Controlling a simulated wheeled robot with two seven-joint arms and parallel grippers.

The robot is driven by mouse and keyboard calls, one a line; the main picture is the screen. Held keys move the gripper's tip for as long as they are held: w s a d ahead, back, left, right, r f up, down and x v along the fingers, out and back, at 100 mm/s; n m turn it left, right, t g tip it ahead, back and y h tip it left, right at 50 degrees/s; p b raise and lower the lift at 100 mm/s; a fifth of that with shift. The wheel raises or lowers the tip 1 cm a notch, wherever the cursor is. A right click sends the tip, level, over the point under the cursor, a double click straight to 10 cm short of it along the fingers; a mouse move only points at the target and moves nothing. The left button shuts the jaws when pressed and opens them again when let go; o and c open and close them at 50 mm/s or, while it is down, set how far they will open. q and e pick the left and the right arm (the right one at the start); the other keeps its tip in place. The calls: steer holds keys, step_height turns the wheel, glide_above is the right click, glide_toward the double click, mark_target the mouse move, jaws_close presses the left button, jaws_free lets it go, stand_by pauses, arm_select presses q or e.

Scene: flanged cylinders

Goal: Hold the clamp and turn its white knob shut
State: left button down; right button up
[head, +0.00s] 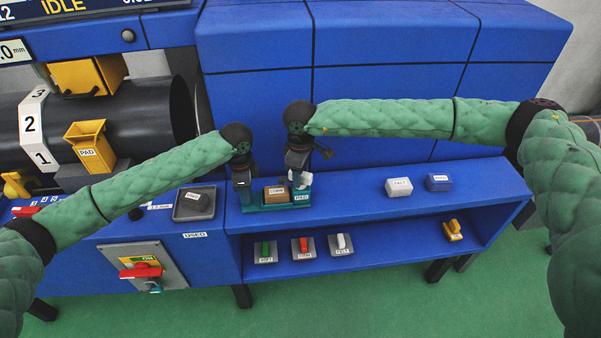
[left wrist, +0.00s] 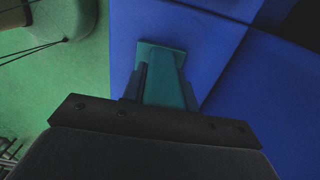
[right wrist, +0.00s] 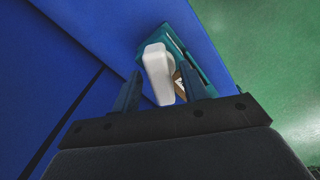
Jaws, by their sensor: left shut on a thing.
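The clamp is a teal frame (head: 276,207) standing on the blue shelf top, with a brown labelled block (head: 275,194) in it. Its white knob (head: 303,179) is at its right end. My left gripper (head: 243,184) is shut on the clamp's left end, and the teal part (left wrist: 163,75) shows between its fingers in the left wrist view. My right gripper (head: 299,170) is above the right end, pointing down. In the right wrist view its fingers are apart and the white knob (right wrist: 158,70) lies between and beyond them; contact cannot be told.
White (head: 399,187) and blue (head: 438,182) blocks stand to the right. The lower shelf (head: 385,248) holds several coloured-handled pieces. The blue wall rises close behind. The shelf top between clamp and white block is clear.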

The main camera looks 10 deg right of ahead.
step_height(320, 180, up, 12)
stand_by(0.7)
steer(key=shift+c, duration=0.4)
